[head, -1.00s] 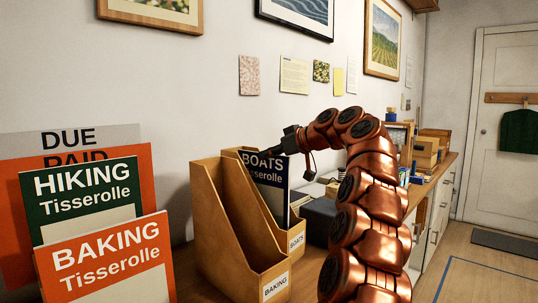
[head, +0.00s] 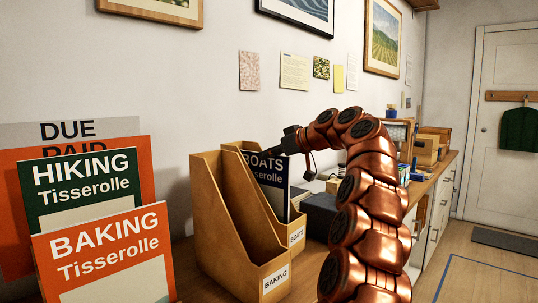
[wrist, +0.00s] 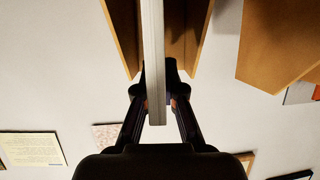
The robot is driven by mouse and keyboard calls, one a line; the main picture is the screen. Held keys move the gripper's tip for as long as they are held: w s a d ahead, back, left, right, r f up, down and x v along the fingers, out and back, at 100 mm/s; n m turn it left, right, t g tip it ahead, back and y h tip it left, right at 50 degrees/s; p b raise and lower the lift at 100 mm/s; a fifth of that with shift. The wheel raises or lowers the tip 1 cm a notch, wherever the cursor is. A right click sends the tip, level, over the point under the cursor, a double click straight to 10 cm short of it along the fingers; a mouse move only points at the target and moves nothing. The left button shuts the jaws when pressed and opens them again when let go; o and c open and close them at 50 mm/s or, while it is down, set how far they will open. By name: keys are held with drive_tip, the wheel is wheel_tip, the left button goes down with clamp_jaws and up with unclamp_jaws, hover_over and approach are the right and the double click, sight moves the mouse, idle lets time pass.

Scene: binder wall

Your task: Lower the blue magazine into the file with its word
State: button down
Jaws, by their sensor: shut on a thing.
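The blue magazine (head: 272,172), marked BOATS Tisserolle, stands upright in the head view. My gripper (head: 293,141) is shut on its upper edge. In the wrist view, my gripper (wrist: 160,97) holds the pale edge of the magazine (wrist: 153,60) between the two side walls of a wooden file. The file labelled BOATS (head: 297,236) is around the magazine's lower part, and its side walls show in the wrist view (wrist: 124,35). The magazine's bottom edge is hidden.
The wooden file labelled BAKING (head: 235,240) stands just left of the BOATS file. Green HIKING (head: 85,190) and orange BAKING (head: 105,250) magazines stand at the left, before a DUE item (head: 80,130). A dark box (head: 318,213) lies to the right.

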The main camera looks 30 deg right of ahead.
drive_tip(key=shift+f+b, duration=0.5)
drive_tip(key=shift+f, duration=0.15)
drive_tip(key=c, duration=1.2)
unclamp_jaws()
drive_tip(key=v, duration=1.2)
drive_tip(key=shift+s, duration=0.1)
